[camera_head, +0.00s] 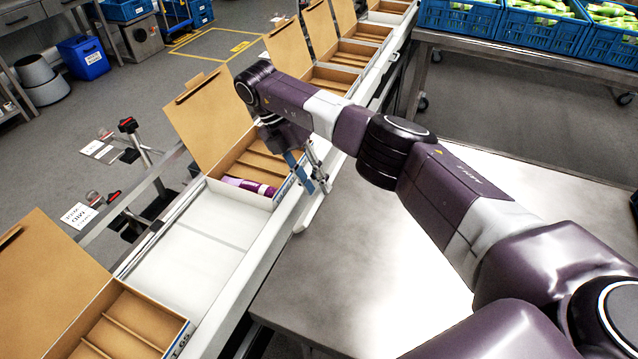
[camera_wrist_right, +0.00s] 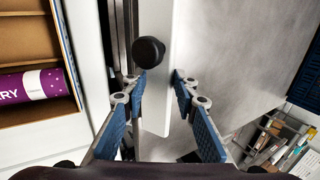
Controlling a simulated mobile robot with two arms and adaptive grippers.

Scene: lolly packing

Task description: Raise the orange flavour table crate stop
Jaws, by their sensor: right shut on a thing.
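A white flat bar, the crate stop (camera_wrist_right: 160,105), shows in the wrist view with a round black knob (camera_wrist_right: 149,51) near its upper end. In the head view the lower part of the stop (camera_head: 311,211) sticks out below the gripper, beside the conveyor and the steel table's edge. My right gripper (camera_wrist_right: 159,84) has its blue-padded fingers on either side of the stop and is shut on it. In the head view the right gripper (camera_head: 310,172) is partly hidden by my own wrist. No flavour label is readable on the stop. My left gripper is not in view.
More open boxes line the conveyor. The steel table (camera_head: 370,270) is bare. Blue crates (camera_head: 462,17) with green packs stand at the back right.

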